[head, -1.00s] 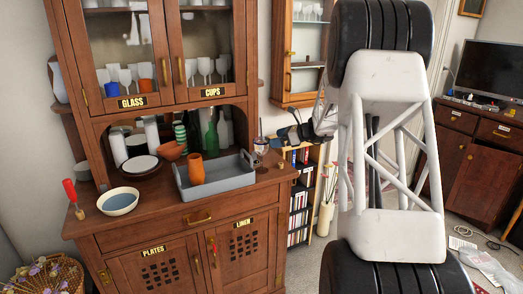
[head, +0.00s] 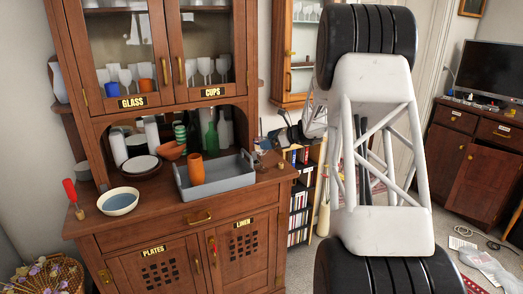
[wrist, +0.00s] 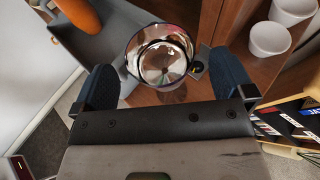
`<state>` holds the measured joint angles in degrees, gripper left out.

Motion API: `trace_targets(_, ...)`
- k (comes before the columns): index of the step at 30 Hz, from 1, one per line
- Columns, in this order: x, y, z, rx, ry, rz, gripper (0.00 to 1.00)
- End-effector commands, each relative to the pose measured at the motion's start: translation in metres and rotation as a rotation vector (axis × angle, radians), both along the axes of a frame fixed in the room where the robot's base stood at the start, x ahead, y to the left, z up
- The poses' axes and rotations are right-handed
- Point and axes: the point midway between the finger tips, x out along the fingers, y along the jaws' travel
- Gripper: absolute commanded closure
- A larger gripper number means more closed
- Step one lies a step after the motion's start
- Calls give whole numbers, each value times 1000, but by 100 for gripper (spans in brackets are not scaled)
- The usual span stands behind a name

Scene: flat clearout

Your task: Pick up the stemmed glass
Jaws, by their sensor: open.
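The stemmed glass (wrist: 160,52) is clear and seen from above in the wrist view, its round rim facing the camera. My gripper (wrist: 165,82) is open, with one dark finger to the left of the glass and one to the right. The glass is near the fingertips, with a gap on each side. In the head view my gripper (head: 277,136) is at the right end of the cabinet top (head: 240,194) and largely covers the glass.
A grey tray (head: 222,181) stands left of the glass, with an orange vase (head: 196,168) in it. A low bookshelf (head: 298,215) stands beyond the cabinet's right side. White cups (wrist: 270,39) show at the wrist view's upper right.

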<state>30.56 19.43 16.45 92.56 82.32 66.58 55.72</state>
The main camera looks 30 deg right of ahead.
Motion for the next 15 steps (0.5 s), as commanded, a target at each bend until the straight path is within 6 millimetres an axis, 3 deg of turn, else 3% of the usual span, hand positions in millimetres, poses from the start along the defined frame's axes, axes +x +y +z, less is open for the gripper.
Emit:
trace_targets(6,17,18,-9,0,0,2,0)
trace_targets(15,24,25,-12,0,0,0,0)
